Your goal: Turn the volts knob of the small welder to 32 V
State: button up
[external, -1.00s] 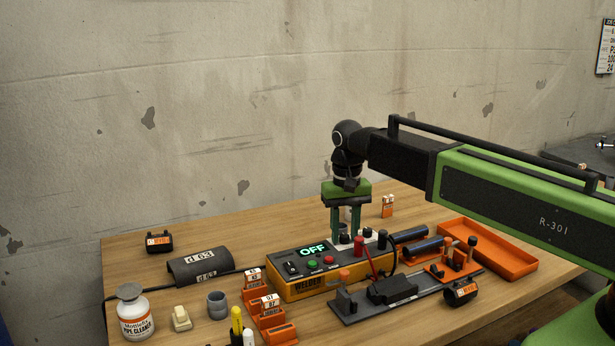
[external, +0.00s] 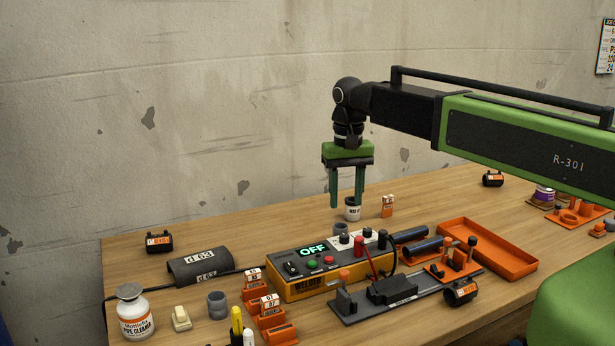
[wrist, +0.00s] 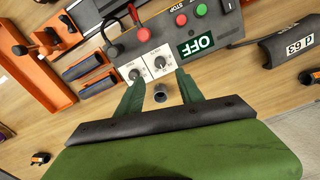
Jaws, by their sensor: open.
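The small welder (external: 300,283) is an orange box with a grey top, and its display (external: 313,250) reads OFF. In the wrist view the welder's top (wrist: 185,42) carries two black knobs on white dials, one dial (wrist: 135,73) left and one (wrist: 160,62) right. Their lettering is too small to read, so I cannot tell which is volts or where the pointers stand. My gripper (external: 346,204) is open and empty, pointing down above and behind the welder's right end. In the wrist view its fingers (wrist: 159,76) appear either side of the right dial, apart from the knobs.
A grey sleeve (wrist: 160,95) stands beside the welder's back edge. A white cup (external: 352,213) and an orange-white box (external: 388,206) stand behind. A red lead (external: 372,262) rises at the welder's right. The clamp fixture (external: 355,311) lies in front, an orange tray (external: 500,262) to the right.

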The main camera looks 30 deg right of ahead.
notch_tip(320, 180, up, 8)
jog(key=p, duration=0.6)
jog(key=shift+d+f, duration=0.1)
jog(key=shift+f, duration=0.05)
jog(key=s+d+f+n+b, duration=0.2)
jog(key=s+d+f+b, duration=0.4)
jog(key=s+d, duration=0.6)
jog(key=shift+f+n, duration=0.2)
jog(key=shift+n, duration=0.1)
jog(key=shift+d, duration=0.1)
jog(key=shift+c, duration=0.3)
dwell(1.7)
